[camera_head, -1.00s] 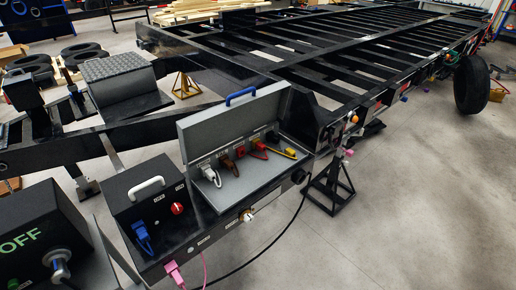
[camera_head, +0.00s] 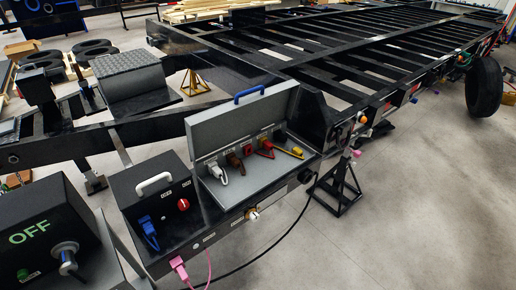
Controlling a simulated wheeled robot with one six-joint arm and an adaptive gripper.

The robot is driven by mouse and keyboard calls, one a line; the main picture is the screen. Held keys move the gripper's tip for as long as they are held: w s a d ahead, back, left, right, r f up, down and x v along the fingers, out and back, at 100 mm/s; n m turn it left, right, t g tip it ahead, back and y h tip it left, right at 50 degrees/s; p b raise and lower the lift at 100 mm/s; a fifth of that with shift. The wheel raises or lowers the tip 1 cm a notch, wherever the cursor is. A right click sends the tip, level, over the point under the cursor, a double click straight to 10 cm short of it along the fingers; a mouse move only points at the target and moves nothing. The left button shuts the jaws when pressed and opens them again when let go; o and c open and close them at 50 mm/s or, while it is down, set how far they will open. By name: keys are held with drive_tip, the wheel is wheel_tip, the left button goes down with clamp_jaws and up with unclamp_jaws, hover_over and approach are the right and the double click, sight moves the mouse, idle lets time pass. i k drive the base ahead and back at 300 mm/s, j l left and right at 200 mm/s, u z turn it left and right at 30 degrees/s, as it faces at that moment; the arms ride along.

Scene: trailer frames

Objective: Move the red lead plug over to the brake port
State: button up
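An open grey box with a blue handle on its lid (camera_head: 247,121) sits on the black trailer frame. Inside, a red plug (camera_head: 265,152) lies near the right, beside a red square port (camera_head: 247,150). A brown plug (camera_head: 236,161) and a white plug (camera_head: 218,172) are to its left, and a yellow piece (camera_head: 291,152) is to its right. The small labels above the ports are too blurred to read, so I cannot tell which is the brake port. My gripper is not in view.
Left of the open box stands a black box (camera_head: 155,202) with a white handle, a red knob and a blue plug. A pink plug (camera_head: 179,268) hangs at the front. A black box marked OFF (camera_head: 45,236) is at lower left. Clear floor (camera_head: 390,220) lies to the right.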

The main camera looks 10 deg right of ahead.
sight(267, 145)
drive_tip(key=i+l+u, duration=0.3)
drive_tip(key=i+l, duration=0.3)
drive_tip(key=i+l+u, duration=0.15)
drive_tip(key=i+l, duration=0.2)
drive_tip(key=i+l+u, duration=0.1)
drive_tip(key=i+l, duration=0.2)
drive_tip(key=i+l+u, duration=0.15)
drive_tip(key=l, duration=0.35)
drive_tip(key=i+l+u, duration=0.15)
drive_tip(key=i+l, duration=0.2)
drive_tip(key=i+l+u, duration=0.15)
drive_tip(key=l, duration=0.35)
drive_tip(key=k+l, duration=0.5)
drive_tip(key=l, duration=0.15)
drive_tip(key=k+l, duration=0.55)
drive_tip(key=i+l, duration=0.15)
drive_tip(key=i, duration=0.35)
drive_tip(key=u, duration=0.05)
